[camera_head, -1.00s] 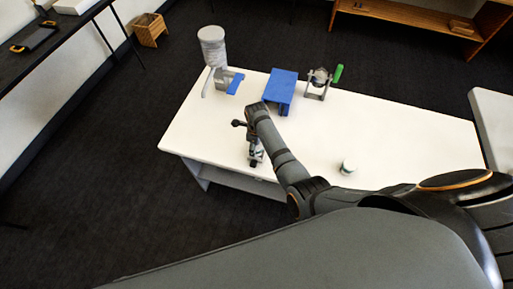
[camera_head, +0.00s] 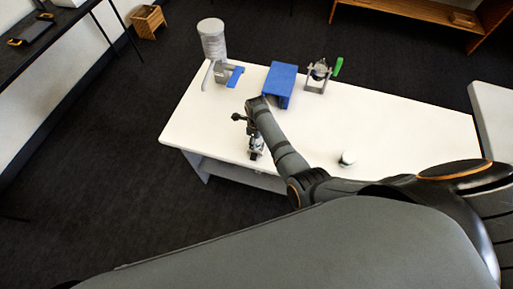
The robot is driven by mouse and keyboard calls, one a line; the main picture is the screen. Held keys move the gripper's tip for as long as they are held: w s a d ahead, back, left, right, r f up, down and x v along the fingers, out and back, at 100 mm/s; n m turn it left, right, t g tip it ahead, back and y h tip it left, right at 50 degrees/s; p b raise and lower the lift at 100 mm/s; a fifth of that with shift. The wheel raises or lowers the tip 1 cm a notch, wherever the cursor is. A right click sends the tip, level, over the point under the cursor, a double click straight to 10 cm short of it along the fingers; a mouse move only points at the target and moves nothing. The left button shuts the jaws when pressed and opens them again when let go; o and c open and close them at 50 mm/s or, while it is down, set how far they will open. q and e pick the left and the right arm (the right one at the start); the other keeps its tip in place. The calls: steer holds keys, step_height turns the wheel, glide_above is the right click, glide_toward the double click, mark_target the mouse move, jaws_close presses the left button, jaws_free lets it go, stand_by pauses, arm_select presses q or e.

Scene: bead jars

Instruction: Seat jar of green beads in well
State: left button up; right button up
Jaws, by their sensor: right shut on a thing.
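My right gripper (camera_head: 256,153) points down over the near left part of the white table. It is shut on a small pale jar (camera_head: 258,143), mostly hidden by the fingers and wrist. The colour of its beads is too small to tell for sure. A second small jar (camera_head: 347,159) with a white top stands alone on the table, to the right of my right forearm. I cannot make out a well for certain. My left gripper is not in view.
A blue block-like stand (camera_head: 281,80) is at the table's back edge. Left of it are a grey fixture with a blue part (camera_head: 235,77) and a tall grey cylinder (camera_head: 212,40). A metal stand with a green handle (camera_head: 318,75) is right of it. The table's right side (camera_head: 420,130) is clear.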

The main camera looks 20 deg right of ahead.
steer(key=shift+s+d+f, duration=0.15)
steer(key=shift+s+f, duration=0.35)
steer(key=o, duration=1.3)
steer(key=shift+w, duration=0.3)
steer(key=shift+r, duration=0.1)
